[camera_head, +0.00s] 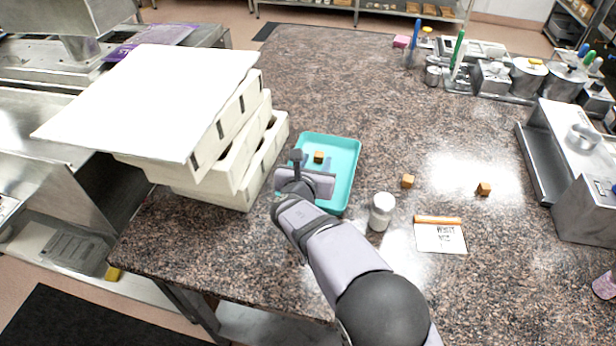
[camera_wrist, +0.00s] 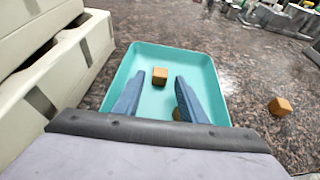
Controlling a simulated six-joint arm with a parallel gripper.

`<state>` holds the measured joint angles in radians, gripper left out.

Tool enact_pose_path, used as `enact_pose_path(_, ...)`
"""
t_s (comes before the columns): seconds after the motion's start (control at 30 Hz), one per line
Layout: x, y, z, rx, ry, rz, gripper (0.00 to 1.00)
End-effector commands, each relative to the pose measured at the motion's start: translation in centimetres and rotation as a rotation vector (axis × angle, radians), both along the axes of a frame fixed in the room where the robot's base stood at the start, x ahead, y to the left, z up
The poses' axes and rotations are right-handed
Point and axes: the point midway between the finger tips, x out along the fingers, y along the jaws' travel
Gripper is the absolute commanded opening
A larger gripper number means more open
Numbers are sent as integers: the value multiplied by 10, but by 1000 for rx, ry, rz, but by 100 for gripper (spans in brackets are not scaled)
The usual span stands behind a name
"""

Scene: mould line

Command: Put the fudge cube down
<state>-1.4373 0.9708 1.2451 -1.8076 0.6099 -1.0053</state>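A brown fudge cube (camera_head: 319,157) sits in the turquoise tray (camera_head: 347,182). In the wrist view this cube (camera_wrist: 160,76) lies on the tray floor (camera_wrist: 204,72), beyond and between my fingertips, with gaps on both sides. My gripper (camera_wrist: 160,82) is open, with its two blue-grey fingers apart and nothing held between them. In the head view my gripper (camera_head: 297,160) is over the left part of the tray. Two more cubes lie on the counter, one nearer (camera_head: 408,181) and one farther right (camera_head: 484,189).
Stacked cream mould trays (camera_head: 240,150) stand close on the left of the turquoise tray. A white jar (camera_head: 382,211) and a card with an orange edge (camera_head: 440,237) are to its right. The counter (camera_head: 340,75) behind the tray is clear.

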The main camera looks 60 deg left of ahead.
Motion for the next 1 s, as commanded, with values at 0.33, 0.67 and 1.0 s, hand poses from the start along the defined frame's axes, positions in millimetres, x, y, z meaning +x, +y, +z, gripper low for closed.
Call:
enact_pose_path(0.33,-36,-35,20,2,-1,4,38)
enact_pose_path(0.67,-62,-62,36,1,-1,3,38)
enact_pose_path(1.0,-67,-68,39,0,0,1,38)
